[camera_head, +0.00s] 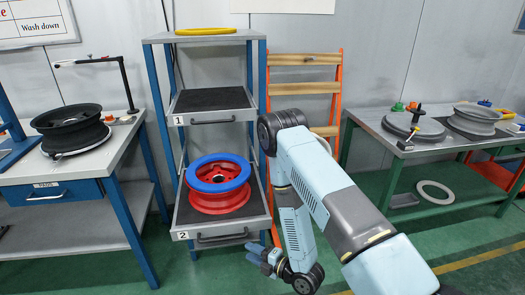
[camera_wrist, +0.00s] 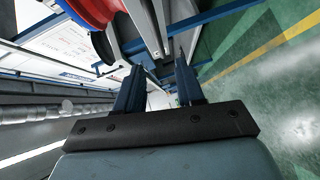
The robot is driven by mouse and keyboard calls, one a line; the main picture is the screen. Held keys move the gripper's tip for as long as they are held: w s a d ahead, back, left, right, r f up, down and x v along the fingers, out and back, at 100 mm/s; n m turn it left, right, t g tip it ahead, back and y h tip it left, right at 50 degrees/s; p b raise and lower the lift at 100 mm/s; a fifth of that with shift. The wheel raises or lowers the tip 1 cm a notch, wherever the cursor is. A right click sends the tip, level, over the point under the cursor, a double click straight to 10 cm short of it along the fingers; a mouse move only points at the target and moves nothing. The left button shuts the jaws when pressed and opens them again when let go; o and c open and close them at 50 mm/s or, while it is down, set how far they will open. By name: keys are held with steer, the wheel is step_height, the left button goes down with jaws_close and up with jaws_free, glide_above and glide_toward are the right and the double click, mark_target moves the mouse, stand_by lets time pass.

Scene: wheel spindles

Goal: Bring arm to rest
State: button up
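My arm (camera_head: 335,200) is bent in front of the shelf rack, with its elbow up and its forearm hanging down. My gripper (camera_head: 257,260) is low, near the front right of the rack's lower drawer. In the wrist view its two dark blue fingers (camera_wrist: 158,92) stand apart with nothing between them. A red wheel with a blue ring (camera_head: 218,180) lies on the drawer marked 2, apart from the gripper. Part of the red and blue wheel shows at the top of the wrist view (camera_wrist: 92,12).
The blue rack (camera_head: 210,116) has its lower drawer (camera_head: 222,235) pulled out beside my gripper. A left table (camera_head: 75,165) holds a black wheel (camera_head: 70,122). A right bench (camera_head: 430,148) holds a grey wheel (camera_head: 474,118). An orange ladder (camera_head: 335,105) stands behind my arm.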

steer(key=w+d+r+m+h, duration=0.2)
steer(key=w+r+m+h, duration=0.1)
steer(key=w+r, duration=0.4)
steer(key=w+d+r+m+h, duration=0.2)
steer(key=w+d+r, duration=0.1)
steer(key=w+r, duration=0.35)
steer(key=d+r+m+t+h, duration=0.1)
steer(key=d+r+m+h, duration=0.3)
steer(key=r, duration=0.4)
steer(key=d+r+m+h, duration=0.1)
steer(key=d+r+m, duration=0.2)
steer(key=d+r, duration=0.4)
steer(key=s+d+r+m+g+h, duration=0.1)
steer(key=s+d+r+m+h, duration=0.1)
steer(key=s+d+r+m, duration=0.4)
steer(key=s+d+r+m+g+h, duration=0.1)
steer(key=s+d+r+m, duration=0.2)
steer(key=r, duration=0.5)
steer(key=s+d+r+m+g, duration=0.1)
steer(key=s+r+m, duration=0.2)
steer(key=s, duration=0.7)
steer(key=s+d+r+m+g, duration=0.1)
steer(key=s+d+r+m, duration=0.1)
steer(key=s, duration=0.8)
step_height(320, 180, up, 2)
steer(key=shift+s+r+m+h, duration=0.1)
steer(key=shift+s+m+h, duration=0.25)
steer(key=shift+m, duration=0.55)
